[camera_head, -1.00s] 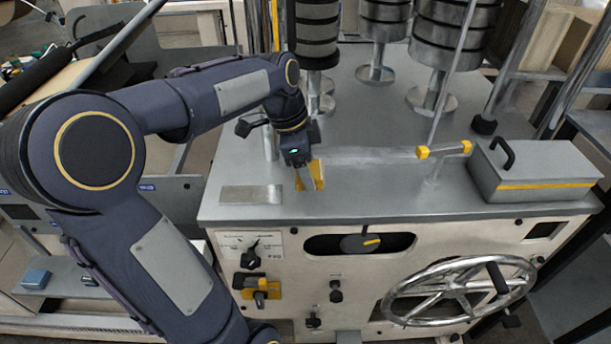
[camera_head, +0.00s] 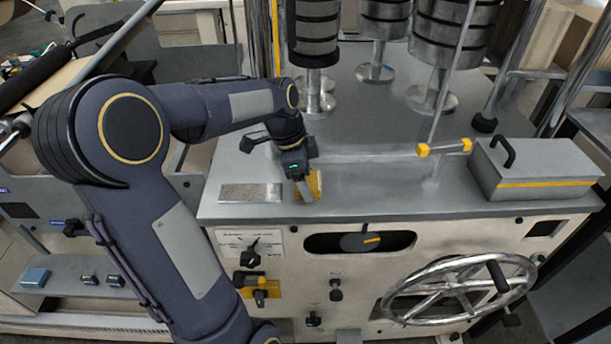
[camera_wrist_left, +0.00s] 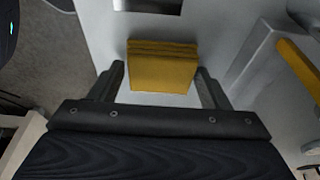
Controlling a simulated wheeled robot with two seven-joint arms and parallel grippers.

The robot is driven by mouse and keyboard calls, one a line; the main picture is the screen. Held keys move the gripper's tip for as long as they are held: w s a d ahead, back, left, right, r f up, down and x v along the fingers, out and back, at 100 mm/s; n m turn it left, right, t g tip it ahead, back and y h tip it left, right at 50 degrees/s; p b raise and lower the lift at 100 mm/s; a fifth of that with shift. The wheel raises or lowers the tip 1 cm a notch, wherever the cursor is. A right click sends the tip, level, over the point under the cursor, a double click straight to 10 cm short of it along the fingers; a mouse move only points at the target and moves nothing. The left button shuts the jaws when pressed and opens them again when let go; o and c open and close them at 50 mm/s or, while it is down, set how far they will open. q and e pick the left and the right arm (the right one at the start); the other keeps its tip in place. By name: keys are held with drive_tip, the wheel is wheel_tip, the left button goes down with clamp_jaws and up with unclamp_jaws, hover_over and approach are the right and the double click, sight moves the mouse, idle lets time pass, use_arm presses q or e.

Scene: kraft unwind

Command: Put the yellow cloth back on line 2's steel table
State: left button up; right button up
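My left gripper (camera_head: 309,190) points down over the front left part of the grey machine top (camera_head: 370,190). The yellow cloth (camera_head: 317,184) shows at its fingers, partly hidden by the near finger. In the left wrist view, the folded yellow cloth (camera_wrist_left: 162,66) fills the gap between the two fingertips, and the gripper looks shut on it. The cloth is close to the top; I cannot tell whether it touches. My right gripper is not in view. I cannot tell which surface is line 2's steel table.
A flat metal plate (camera_head: 250,192) lies left of the gripper. A grey box with a yellow stripe (camera_head: 535,170) stands at the right, near a yellow-ended bar (camera_head: 444,148). Weight stacks (camera_head: 314,35) stand behind. A handwheel (camera_head: 458,290) and knobs are on the front panel.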

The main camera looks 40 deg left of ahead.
use_arm(q)
drive_tip(key=shift+o, duration=1.4)
drive_tip(key=p+v, duration=0.1)
drive_tip(key=v, duration=1.1)
drive_tip(key=s+d+f+n+t, duration=0.1)
drive_tip(key=s+d+f+n, duration=0.3)
drive_tip(key=s+d+n, duration=0.2)
drive_tip(key=s+d+f+n+t+h, duration=0.1)
drive_tip(key=s+d+f+n+t, duration=0.1)
drive_tip(key=s+d+f+n, duration=0.3)
drive_tip(key=s+d, duration=0.4)
drive_tip(key=d, duration=0.1)
drive_tip(key=shift+d+f+n+t, duration=0.25)
drive_tip(key=shift+f+n+t, duration=0.05)
drive_tip(key=shift+n, duration=0.1)
